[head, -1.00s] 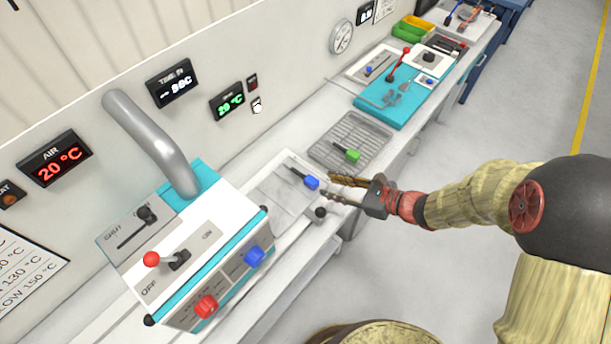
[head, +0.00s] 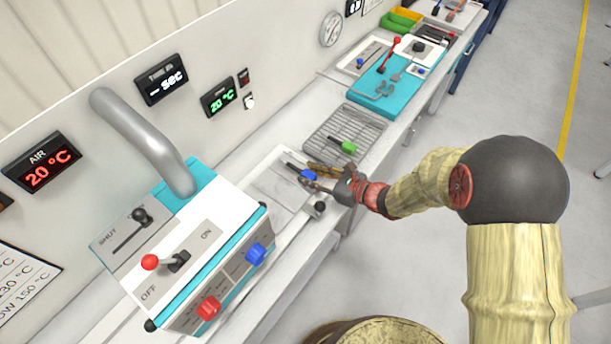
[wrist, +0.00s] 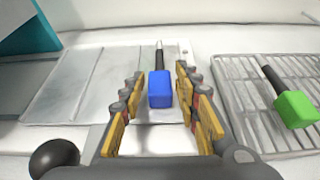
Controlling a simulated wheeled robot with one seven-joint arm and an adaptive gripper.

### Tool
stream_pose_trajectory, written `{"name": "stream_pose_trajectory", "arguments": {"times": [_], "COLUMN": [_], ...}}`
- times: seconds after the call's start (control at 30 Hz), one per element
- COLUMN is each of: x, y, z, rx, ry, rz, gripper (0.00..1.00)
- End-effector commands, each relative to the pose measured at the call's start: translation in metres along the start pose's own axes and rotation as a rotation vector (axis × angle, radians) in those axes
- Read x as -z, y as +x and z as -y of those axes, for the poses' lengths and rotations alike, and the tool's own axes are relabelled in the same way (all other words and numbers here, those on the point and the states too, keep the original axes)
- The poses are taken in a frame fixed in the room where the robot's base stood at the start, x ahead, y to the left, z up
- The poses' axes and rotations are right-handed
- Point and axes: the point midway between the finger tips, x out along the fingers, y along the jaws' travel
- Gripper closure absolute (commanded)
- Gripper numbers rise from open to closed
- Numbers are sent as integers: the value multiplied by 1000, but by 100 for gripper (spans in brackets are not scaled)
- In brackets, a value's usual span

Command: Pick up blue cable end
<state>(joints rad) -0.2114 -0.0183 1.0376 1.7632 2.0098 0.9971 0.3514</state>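The blue cable end (head: 307,175) has a blue block and a dark, thin tip. It lies on a pale metal plate (head: 272,186) on the bench. In the wrist view the blue cable end (wrist: 160,89) sits between my two fingers, its tip pointing away from me. My gripper (head: 312,177) is open around it, with one finger on each side. In the wrist view a gap shows between the blue block and each finger of my gripper (wrist: 158,90).
A green cable end (head: 342,146) lies on a wire rack (head: 345,130) just beyond. A black ball knob (head: 320,207) stands near the bench edge. A white and teal machine (head: 190,250) with switches stands at the left. A teal mat (head: 365,96) with tools lies farther back.

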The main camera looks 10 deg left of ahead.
Motion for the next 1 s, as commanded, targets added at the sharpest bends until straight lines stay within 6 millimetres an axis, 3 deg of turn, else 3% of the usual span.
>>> {"name": "stream_pose_trajectory", "arguments": {"times": [0.17,0.7,1.0], "x": [0,0,-1], "y": [0,0,-1], "z": [0,0,0], "rx": [0,0,0], "ry": [0,0,0], "rz": [0,0,0], "gripper": [69,100,100]}}
